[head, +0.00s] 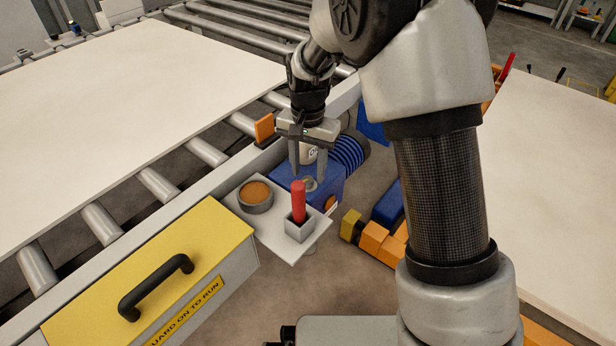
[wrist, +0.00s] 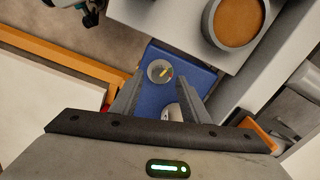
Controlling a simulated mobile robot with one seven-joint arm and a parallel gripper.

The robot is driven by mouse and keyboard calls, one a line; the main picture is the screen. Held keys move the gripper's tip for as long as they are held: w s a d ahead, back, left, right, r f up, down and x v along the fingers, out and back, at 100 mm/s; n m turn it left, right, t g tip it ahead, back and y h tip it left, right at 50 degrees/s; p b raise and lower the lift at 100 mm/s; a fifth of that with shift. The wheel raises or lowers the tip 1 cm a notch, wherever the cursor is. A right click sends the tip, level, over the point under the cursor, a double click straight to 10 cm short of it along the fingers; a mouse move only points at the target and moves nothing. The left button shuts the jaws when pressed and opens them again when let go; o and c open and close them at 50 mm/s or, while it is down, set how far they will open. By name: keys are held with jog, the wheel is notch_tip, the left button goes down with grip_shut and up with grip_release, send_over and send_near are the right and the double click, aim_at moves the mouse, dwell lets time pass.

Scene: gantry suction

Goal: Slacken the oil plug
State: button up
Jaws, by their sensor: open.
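The oil plug appears to be the round grey fitting (wrist: 159,71) on top of a blue housing (wrist: 192,70). In the head view the fitting (head: 311,184) sits on the blue unit (head: 330,191), just below my fingertips. My gripper (head: 308,175) points down above it, open and empty. In the wrist view its two fingers (wrist: 160,82) stand apart on either side of the line to the fitting. I cannot tell the exact height gap.
A pale shelf (head: 268,229) beside the unit holds a round cup (head: 256,196) of brown material and a red-handled item (head: 299,202) in a square holder. A yellow guard box (head: 150,270) with a black handle is at front left. A roller conveyor (head: 159,186) carries a large pale panel (head: 110,95).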

jog(key=shift+f, duration=0.95)
jog(key=shift+c, duration=0.3)
grip_shut()
jog(key=c, duration=1)
grip_release()
jog(key=shift+n, duration=0.3)
jog(key=n+p, duration=0.1)
jog(key=n, duration=0.1)
jog(key=shift+r+n+p, duration=0.1)
jog(key=shift+n+p, duration=0.2)
jog(key=shift+p, duration=0.05)
jog(key=shift+n+p, duration=0.55)
jog(key=shift+n, duration=1.05)
